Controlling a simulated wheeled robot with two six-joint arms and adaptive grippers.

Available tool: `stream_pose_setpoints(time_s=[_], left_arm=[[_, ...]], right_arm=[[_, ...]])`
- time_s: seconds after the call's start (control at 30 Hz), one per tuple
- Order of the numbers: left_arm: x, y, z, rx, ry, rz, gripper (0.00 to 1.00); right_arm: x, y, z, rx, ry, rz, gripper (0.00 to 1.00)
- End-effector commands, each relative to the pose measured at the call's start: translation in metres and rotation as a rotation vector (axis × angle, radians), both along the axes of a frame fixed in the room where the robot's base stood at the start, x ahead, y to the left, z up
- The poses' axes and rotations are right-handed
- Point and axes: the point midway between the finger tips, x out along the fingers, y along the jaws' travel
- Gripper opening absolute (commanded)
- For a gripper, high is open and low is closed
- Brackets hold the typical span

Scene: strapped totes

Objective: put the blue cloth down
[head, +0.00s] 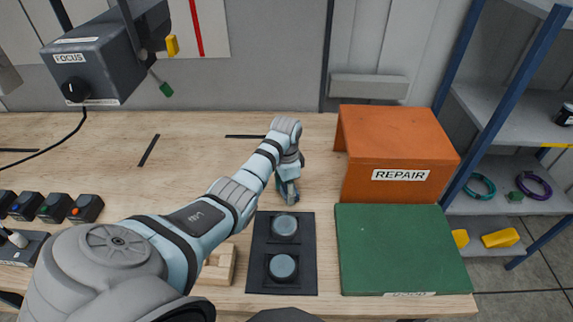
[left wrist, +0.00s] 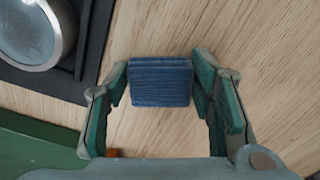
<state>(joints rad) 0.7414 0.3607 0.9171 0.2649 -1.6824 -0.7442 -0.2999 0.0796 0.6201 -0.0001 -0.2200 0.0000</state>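The blue cloth (left wrist: 160,82) is a small, folded, ribbed block in the left wrist view. It sits between the fingertips of my left gripper (left wrist: 160,80), which are closed to about its width, one on each side. Pale wooden bench top shows behind it; I cannot tell whether the cloth touches the bench. In the head view my left gripper (head: 288,192) points down low over the bench, behind the black panel and left of the orange box. The cloth is not clearly seen there. My right gripper is not in view.
A black panel (head: 254,265) with two round grey buttons lies in front of the gripper. An orange REPAIR box (head: 398,140) and a green mat (head: 400,250) are on the right. The wooden bench (head: 200,150) is mostly clear behind and left of my arm.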

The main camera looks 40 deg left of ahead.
Motion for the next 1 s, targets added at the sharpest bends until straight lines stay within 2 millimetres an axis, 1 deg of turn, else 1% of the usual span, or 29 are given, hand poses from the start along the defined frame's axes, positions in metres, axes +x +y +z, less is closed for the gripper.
stream_pose_setpoints(time_s=[0.03,0.1,0.37,0.47,0.57,0.8,0.87,0.9,1.0], left_arm=[[0.0,0.0,0.0,0.0,0.0,0.0,0.59],[0.0,0.0,0.0,0.0,0.0,0.0,0.69],[0.0,0.0,0.0,0.0,0.0,0.0,0.69],[0.0,0.0,0.006,0.001,-0.001,0.0,0.69],[0.001,0.0,0.023,0.002,-0.003,-0.001,0.69],[0.001,0.0,0.09,0.001,-0.005,-0.001,0.69],[0.0,0.0,0.103,0.0,-0.004,-0.001,0.69],[0.0,0.0,0.114,0.0,-0.001,0.0,0.69],[0.0,0.0,0.125,0.0,0.0,0.0,0.69]], right_arm=[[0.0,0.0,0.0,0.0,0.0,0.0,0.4],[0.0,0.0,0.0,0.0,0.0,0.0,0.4],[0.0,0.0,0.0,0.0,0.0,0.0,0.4],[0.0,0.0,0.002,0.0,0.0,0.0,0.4],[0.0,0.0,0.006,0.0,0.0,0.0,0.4],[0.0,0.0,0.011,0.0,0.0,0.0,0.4],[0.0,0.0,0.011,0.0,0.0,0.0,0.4],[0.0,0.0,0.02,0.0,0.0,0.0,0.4],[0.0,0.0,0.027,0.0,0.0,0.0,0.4]])
